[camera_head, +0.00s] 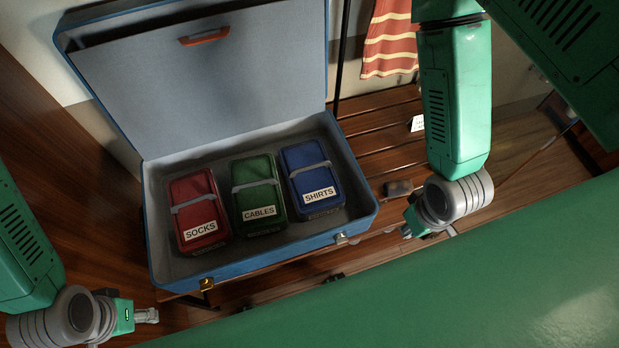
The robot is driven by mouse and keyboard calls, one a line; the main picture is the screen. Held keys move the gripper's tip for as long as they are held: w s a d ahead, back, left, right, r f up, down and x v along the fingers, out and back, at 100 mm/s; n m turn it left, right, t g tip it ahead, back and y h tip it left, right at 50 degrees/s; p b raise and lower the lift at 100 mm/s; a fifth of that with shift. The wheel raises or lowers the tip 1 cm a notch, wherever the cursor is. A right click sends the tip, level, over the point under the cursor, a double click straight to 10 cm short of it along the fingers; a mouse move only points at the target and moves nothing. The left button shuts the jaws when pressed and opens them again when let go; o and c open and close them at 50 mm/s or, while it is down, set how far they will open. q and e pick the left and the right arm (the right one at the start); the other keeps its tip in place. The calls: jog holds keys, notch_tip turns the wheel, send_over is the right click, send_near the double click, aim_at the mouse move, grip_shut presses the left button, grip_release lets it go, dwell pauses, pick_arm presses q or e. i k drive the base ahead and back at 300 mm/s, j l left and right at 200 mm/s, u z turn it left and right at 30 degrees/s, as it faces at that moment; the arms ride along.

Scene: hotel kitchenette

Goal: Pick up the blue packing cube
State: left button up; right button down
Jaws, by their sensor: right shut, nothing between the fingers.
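The blue packing cube (305,167), labelled SHIRTS, lies in the open blue suitcase (151,237) at the right of a row. Beside it lie the green cube (254,173), labelled CABLES, and the red cube (193,190), labelled SOCKS. My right gripper (406,232) is outside the suitcase, to the right of its front corner, shut and apart from the cubes. Its fingers are partly hidden by the wrist. My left gripper (152,315) is low at the left, in front of the suitcase's left corner, and touches no cube. Its fingers look close together, but their gap is unclear.
The suitcase lid stands open at the back. It rests on a slatted wooden bench (380,146). A small dark object (398,188) and a white card (416,123) are on the bench to the right. A striped red cloth (390,45) hangs behind.

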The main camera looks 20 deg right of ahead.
aim_at(315, 190)
jog(key=k+z, duration=0.1)
jog(key=z, duration=0.75)
jog(key=k+z, duration=0.15)
jog(key=z, duration=0.25)
jog(key=k+z, duration=0.1)
jog(key=z, duration=0.3)
